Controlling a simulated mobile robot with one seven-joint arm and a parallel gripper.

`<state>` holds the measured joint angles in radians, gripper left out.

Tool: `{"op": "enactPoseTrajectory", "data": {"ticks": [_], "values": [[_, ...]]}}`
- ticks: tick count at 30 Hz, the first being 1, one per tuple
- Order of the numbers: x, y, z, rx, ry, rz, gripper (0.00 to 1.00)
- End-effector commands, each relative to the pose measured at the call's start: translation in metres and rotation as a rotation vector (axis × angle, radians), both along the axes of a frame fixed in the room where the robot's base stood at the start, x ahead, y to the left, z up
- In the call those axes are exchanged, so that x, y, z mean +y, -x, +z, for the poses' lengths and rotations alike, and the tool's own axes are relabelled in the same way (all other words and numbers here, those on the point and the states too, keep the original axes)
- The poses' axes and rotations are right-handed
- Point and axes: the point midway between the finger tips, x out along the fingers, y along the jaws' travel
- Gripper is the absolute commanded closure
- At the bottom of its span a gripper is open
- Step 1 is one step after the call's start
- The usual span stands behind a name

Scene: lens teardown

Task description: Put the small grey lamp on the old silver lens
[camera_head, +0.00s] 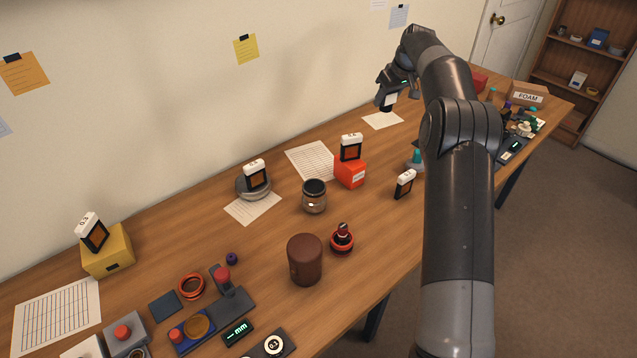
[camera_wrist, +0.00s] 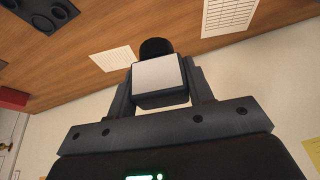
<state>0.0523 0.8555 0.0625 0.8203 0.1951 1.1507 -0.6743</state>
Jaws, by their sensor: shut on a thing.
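My gripper (camera_head: 387,98) is at the far part of the table, above a sheet of paper (camera_head: 382,121). It is shut on a small block with a pale grey face and dark sides, seen between the fingers in the wrist view (camera_wrist: 158,76); I take this to be the small grey lamp. A black round part (camera_wrist: 155,47) shows just beyond the block; I cannot tell whether it belongs to it. A short silver-brown cylinder with a dark top (camera_head: 314,197), likely the old silver lens, stands upright mid-table, well apart from my gripper.
A red box (camera_head: 350,172), a grey round dish (camera_head: 253,188) and a yellow box (camera_head: 108,252) each carry a numbered card. A brown cylinder (camera_head: 305,260) and a red-black piece (camera_head: 342,240) stand in front of the silver cylinder. A foam box (camera_head: 527,96) is at the far end.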

Motion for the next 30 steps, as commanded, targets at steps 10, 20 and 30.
{"op": "enactPoseTrajectory", "data": {"ticks": [10, 20, 30], "values": [[0.0, 0.008, 0.042, 0.004, -0.003, 0.032, 0.82], [0.009, 0.044, 0.046, 0.015, -0.013, 0.198, 0.82], [0.04, 0.128, 0.052, 0.014, -0.018, 0.539, 0.82]]}}
